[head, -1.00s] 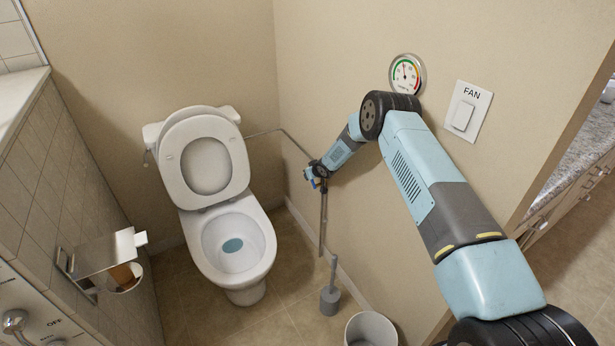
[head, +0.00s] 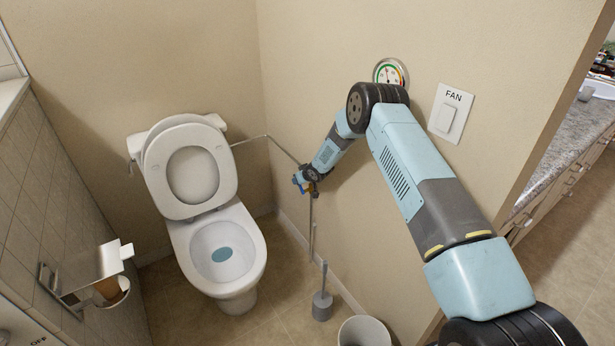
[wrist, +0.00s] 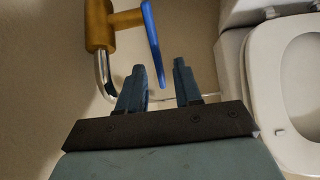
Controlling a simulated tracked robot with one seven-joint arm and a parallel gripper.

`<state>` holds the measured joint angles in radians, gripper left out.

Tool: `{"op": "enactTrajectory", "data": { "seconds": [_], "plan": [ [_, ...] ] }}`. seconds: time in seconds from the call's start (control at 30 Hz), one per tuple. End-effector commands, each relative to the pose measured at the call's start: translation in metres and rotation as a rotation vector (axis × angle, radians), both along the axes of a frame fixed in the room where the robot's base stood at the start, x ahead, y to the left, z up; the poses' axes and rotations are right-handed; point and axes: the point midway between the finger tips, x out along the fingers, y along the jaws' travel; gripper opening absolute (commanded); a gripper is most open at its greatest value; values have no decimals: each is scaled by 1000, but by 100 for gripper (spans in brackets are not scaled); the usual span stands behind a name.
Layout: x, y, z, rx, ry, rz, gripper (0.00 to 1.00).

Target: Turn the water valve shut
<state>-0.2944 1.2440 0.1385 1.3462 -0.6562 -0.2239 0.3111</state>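The water valve has a brass body (wrist: 100,25) and a flat blue lever (wrist: 152,40), on a chrome pipe (wrist: 104,78) against the beige wall. In the wrist view my gripper (wrist: 160,66) is open, with two dark blue fingers apart. The lever's lower end reaches into the gap between the fingertips, closer to the left finger; I cannot tell whether they touch. In the head view my gripper (head: 301,181) is small at the valve on the right wall, and the valve is mostly hidden behind it, with only bits of blue and yellow showing.
A toilet (head: 222,250) with its lid up stands left of the valve. A toilet brush (head: 322,304) and a bin (head: 367,331) stand on the floor below. A round gauge (head: 391,70) and a fan switch (head: 451,112) are on the wall. A paper holder (head: 88,275) is at the left.

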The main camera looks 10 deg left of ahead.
Motion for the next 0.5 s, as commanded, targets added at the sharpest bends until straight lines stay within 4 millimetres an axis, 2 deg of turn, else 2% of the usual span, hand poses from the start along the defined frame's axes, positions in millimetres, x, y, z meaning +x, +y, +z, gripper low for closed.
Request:
{"op": "enactTrajectory", "data": {
  "seconds": [0.5],
  "plan": [
    [-46, -38, 60, -1, 1, -1, 34]
  ]
}}
